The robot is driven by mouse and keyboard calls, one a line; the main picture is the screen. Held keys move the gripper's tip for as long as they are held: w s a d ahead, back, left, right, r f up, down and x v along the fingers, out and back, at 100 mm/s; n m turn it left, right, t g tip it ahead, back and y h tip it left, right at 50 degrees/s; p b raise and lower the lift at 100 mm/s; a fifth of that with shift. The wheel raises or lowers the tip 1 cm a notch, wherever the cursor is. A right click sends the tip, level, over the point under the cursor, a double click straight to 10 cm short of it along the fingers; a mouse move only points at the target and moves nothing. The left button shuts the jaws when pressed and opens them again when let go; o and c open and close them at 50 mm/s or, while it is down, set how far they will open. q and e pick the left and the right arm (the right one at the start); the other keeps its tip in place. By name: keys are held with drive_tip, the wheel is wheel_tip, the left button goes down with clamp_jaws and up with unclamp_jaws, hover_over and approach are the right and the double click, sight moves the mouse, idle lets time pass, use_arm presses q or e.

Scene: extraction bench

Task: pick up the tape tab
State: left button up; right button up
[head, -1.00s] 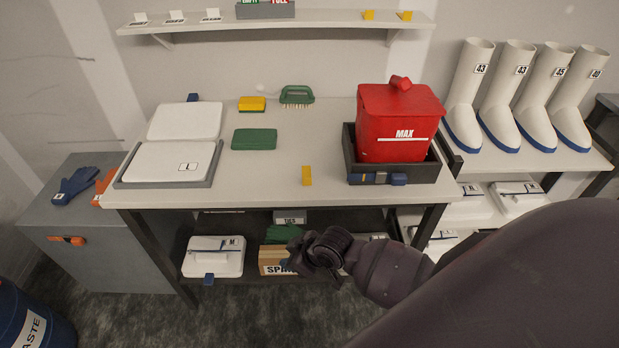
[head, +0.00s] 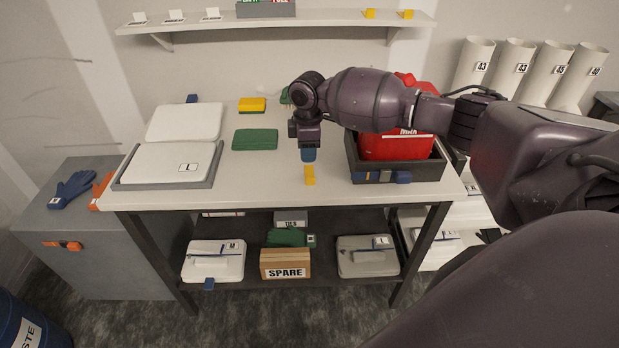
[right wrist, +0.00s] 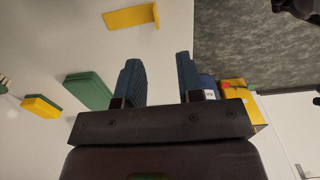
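The tape tab, a small yellow piece (head: 310,175), is on the bench top near its front edge, left of the red container. It also shows in the right wrist view (right wrist: 132,17), beyond the fingertips and apart from them. My right gripper (head: 308,156) points down just behind and above the tab in the head view. In the right wrist view, its two blue fingers (right wrist: 158,72) are apart with nothing between them. My left gripper is not in view.
A red container (head: 390,148) in a dark tray (head: 424,173) stands right of the tab. A green pad (head: 255,139), a yellow-green sponge (head: 251,104) and white lidded trays (head: 172,162) lie to the left. A wall shelf (head: 330,23) runs above. Bench around the tab is clear.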

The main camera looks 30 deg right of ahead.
sight(310, 178)
drive_tip(key=shift+d+f+b, duration=0.2)
drive_tip(key=shift+f, duration=2.45)
drive_tip(key=shift+d+f+b, duration=0.15)
drive_tip(key=shift+f, duration=2.45)
clamp_jaws()
